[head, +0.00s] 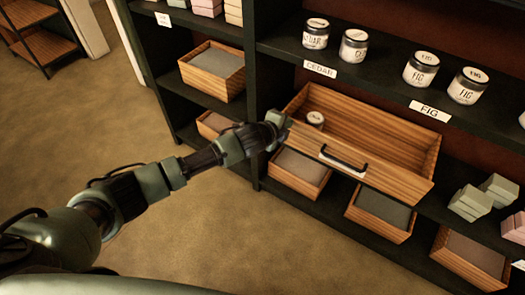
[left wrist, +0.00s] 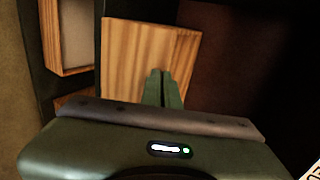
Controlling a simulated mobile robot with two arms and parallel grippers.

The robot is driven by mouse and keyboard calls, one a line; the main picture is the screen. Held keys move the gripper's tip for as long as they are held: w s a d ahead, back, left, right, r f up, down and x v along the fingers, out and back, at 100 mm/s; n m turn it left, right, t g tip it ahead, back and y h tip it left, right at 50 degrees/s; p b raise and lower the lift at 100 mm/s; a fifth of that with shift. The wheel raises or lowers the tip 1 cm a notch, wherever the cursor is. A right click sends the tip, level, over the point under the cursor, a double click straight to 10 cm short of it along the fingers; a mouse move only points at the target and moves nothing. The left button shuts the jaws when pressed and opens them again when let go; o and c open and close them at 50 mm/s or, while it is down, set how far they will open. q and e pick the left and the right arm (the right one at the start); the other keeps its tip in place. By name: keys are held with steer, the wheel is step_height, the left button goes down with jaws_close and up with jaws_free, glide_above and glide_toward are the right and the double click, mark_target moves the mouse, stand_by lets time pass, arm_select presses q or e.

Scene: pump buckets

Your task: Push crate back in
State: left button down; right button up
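The wooden crate (head: 385,178) with a black handle (head: 344,160) juts out of the dark shelf at mid height. One jar (head: 315,119) with a white label stands inside it at the left end. My left gripper (head: 283,123) is at the crate's left front corner. In the left wrist view its two fingers (left wrist: 162,88) are together with nothing seen between them, and the crate's wood (left wrist: 140,55) lies just beyond the tips. I cannot tell whether they touch it. My right gripper is in neither view.
Jars labelled cedar (head: 354,46) and fig (head: 421,69) stand on the shelf above. Smaller open bins (head: 299,173) sit on the lower shelf, and another bin (head: 212,72) is at the left. Stacked boxes (head: 472,203) are right of the crate. The floor in front is clear.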

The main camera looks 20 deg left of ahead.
arm_select(q)
steer(key=shift+w+d+r, duration=0.1)
steer(key=shift+w+d, duration=0.1)
steer(key=shift+w, duration=0.3)
steer(key=shift+w+d+r, duration=0.1)
steer(key=shift+w+d, duration=0.05)
steer(key=shift+w, duration=0.35)
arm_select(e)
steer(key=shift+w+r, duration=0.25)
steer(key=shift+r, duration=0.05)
